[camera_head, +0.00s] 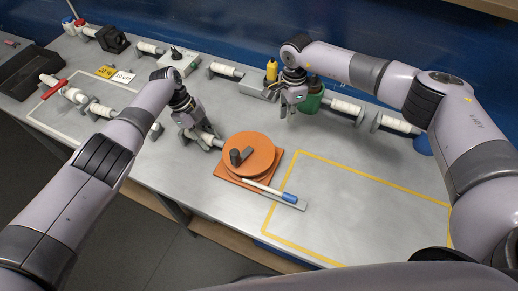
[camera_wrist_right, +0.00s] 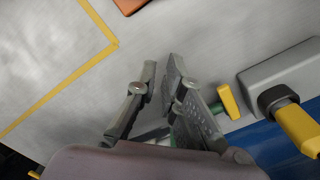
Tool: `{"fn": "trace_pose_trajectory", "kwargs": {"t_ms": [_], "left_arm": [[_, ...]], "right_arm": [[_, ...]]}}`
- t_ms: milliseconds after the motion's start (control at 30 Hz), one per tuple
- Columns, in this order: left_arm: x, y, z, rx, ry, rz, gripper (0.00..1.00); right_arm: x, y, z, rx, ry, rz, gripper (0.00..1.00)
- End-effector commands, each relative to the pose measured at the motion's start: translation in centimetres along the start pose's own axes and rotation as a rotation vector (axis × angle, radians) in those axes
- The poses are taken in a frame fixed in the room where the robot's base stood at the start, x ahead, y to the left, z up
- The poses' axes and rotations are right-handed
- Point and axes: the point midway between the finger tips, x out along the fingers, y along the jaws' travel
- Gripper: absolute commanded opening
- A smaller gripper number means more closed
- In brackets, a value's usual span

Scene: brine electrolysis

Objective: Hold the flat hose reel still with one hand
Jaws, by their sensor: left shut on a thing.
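The flat hose reel (camera_head: 252,148) is an orange disc with a dark upright knob, lying on an orange square base on the table. A white hose end with a blue tip (camera_head: 289,197) lies along its front right, on a grey strip. My left gripper (camera_head: 217,143) is shut at the reel's left rim; its exact contact is partly hidden. My right gripper (camera_head: 288,112) is above the table behind the reel, apart from it. In the right wrist view its fingers (camera_wrist_right: 161,65) are slightly apart with nothing between them.
A yellow outlined area (camera_head: 365,205) right of the reel is clear. White pipe pieces (camera_head: 345,107) line the back. A black tray (camera_head: 30,75) is at far left.

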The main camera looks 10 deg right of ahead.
Motion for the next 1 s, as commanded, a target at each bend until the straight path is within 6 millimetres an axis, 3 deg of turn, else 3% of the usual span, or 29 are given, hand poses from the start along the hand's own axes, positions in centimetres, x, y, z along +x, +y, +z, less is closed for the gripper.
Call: {"fn": "trace_pose_trajectory", "kwargs": {"t_ms": [167,467,1000], "left_arm": [[0.1,0.1,0.0,0.001,0.0,0.002,0.0],[0.1,0.0,0.0,0.001,0.0,0.002,0.0],[0.0,0.0,0.0,0.001,0.0,0.001,0.0]], "right_arm": [[0.0,0.0,0.0,0.0,0.0,0.0,0.22],[-0.2,0.0,0.0,0.0,0.0,-0.001,0.22],[-5.4,-0.1,0.0,-0.001,0.0,-0.003,0.22]]}}
